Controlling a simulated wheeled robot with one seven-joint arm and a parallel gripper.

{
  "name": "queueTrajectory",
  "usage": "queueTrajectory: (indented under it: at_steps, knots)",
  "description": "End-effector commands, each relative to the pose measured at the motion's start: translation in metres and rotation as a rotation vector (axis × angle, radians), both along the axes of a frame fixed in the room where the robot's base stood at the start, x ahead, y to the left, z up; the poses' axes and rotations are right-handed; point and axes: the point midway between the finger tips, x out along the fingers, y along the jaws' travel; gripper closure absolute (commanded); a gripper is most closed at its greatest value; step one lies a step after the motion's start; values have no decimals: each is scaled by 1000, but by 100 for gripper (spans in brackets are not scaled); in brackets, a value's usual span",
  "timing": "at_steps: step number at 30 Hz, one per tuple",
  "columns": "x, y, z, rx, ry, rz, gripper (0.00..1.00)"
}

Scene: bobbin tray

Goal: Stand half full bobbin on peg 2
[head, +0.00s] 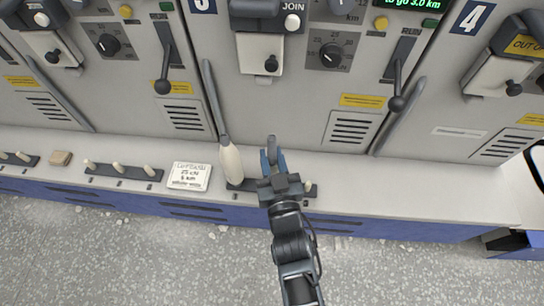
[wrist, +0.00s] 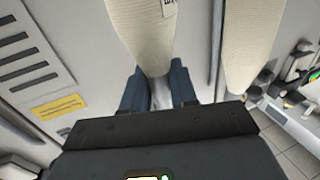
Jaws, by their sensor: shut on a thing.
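My gripper (head: 272,160) is shut on the narrow end of a cream bobbin (wrist: 148,35) with a small printed tag, as the wrist view shows. In the head view this bobbin is almost wholly hidden by my gripper. A second cream bobbin (head: 231,164) with a dark tip stands upright at the left end of the dark peg rail (head: 248,186); it also shows at the right of the wrist view (wrist: 250,40). A pale peg (head: 307,184) shows bare at the rail's right end. The middle peg and the held bobbin's lower end are hidden.
A white card (head: 187,176) lies on the ledge left of the rail. Further left are another rail with bare pegs (head: 120,171) and a small brown block (head: 61,158). The machine front with levers (head: 396,103) and long handles rises behind. The ledge right of the rail is clear.

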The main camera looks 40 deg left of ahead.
Motion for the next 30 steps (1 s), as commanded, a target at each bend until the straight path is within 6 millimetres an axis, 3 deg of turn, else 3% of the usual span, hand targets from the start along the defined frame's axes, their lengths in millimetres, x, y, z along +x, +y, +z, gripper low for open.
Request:
queueTrajectory:
  at_steps: [30]
  knots:
    - [0,0,-11,1,-1,0,100]
